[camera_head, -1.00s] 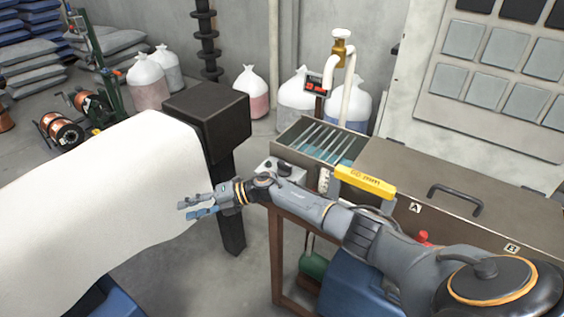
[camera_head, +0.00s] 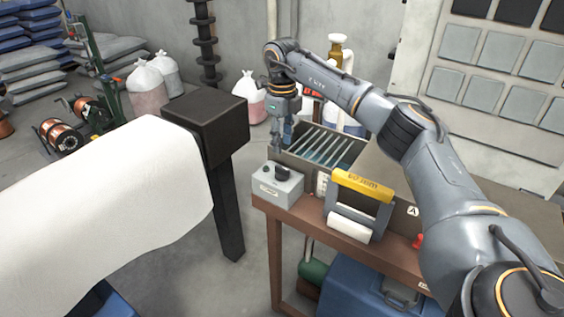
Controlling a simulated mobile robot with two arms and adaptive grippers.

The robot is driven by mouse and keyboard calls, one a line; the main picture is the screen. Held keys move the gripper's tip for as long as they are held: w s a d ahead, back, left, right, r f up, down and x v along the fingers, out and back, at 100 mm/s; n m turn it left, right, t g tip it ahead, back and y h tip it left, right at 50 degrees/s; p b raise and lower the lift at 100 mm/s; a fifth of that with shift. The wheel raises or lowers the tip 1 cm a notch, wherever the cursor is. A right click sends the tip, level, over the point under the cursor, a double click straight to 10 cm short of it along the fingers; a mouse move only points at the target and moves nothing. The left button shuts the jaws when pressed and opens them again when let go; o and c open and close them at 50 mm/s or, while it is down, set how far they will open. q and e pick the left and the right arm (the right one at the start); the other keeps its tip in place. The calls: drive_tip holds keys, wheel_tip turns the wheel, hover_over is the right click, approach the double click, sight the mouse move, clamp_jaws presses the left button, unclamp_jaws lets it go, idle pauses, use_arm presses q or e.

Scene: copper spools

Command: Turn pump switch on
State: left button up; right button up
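A small light-grey box (camera_head: 266,188) with a black rotary knob (camera_head: 282,172) on top stands at the left end of the brown bench; it looks like the pump switch. The label on its front is too small to read. My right gripper (camera_head: 282,146) points down just above and behind the knob, in front of the slotted tray. Its fingers look apart and nothing shows between them. It does not appear to touch the knob. My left gripper is not in view.
A slotted metal tray (camera_head: 345,163) lies behind the box. A yellow-topped holder (camera_head: 363,185) with a white roll stands to its right. A black post (camera_head: 228,205) and white sheet (camera_head: 95,205) are at left. My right arm hides much of the bench.

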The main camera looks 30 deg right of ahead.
sight(282, 168)
wheel_tip(282, 168, down, 8)
drive_tip(key=shift+f+p, duration=0.25)
drive_tip(key=shift+p, duration=0.6)
clamp_jaws()
